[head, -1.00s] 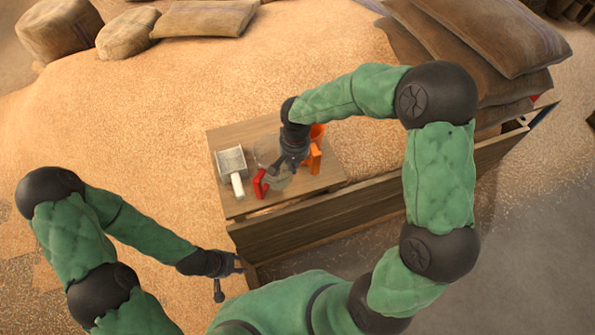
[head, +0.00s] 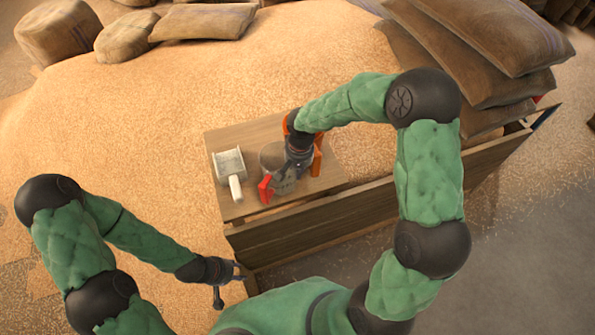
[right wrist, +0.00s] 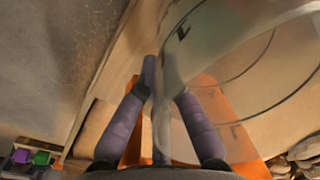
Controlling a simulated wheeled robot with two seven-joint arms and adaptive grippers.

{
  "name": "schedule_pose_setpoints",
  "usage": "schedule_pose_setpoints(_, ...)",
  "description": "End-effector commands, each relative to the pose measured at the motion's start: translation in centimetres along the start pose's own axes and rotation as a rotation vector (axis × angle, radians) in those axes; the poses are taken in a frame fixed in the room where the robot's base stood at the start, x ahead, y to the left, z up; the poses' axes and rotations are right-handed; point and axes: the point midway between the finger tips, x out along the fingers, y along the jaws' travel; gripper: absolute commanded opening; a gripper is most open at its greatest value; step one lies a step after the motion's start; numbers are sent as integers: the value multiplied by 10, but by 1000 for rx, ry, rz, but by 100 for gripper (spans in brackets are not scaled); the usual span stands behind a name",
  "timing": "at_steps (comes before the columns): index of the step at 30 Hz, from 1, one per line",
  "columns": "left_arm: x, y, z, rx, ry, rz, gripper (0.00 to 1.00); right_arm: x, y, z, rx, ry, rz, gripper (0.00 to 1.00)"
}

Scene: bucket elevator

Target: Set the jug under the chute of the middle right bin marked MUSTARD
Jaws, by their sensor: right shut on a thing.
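The clear jug (head: 273,158) is on or just above the wooden board in the head view, partly hidden by my right gripper. A red handle-like part (head: 265,189) shows at its near side. My right gripper (head: 290,172) is shut on the jug. In the right wrist view its purple fingers (right wrist: 160,100) meet at the jug's clear wall (right wrist: 230,60). My left gripper (head: 241,271) is empty, fingers apart, low by the board's near left corner. No bin, chute or MUSTARD mark can be made out.
A metal scoop (head: 229,165) with a white handle lies left of the jug. Orange parts (head: 317,158) stand right of my right gripper. A wooden side wall (head: 300,225) runs along the near edge. Grain surrounds the board; sacks (head: 490,50) are stacked at right.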

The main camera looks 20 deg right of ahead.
Motion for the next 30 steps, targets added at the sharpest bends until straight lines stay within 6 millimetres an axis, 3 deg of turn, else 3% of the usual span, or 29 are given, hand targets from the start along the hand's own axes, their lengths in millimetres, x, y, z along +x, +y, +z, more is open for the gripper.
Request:
schedule_pose_setpoints(1,2,-1,0,0,0,0,40,3,0,0,0,1,0,0)
schedule_pose_setpoints(3,2,0,0,0,0,0,40,2,0,0,0,0,0,24)
schedule_pose_setpoints(4,1,0,0,0,0,0,40,2,0,0,0,0,0,30)
schedule_pose_setpoints(17,-2,1,0,0,0,0,40,-3,0,0,0,0,0,30)
schedule_pose_setpoints(30,-32,12,1,0,0,0,40,-85,0,-1,1,3,-2,30)
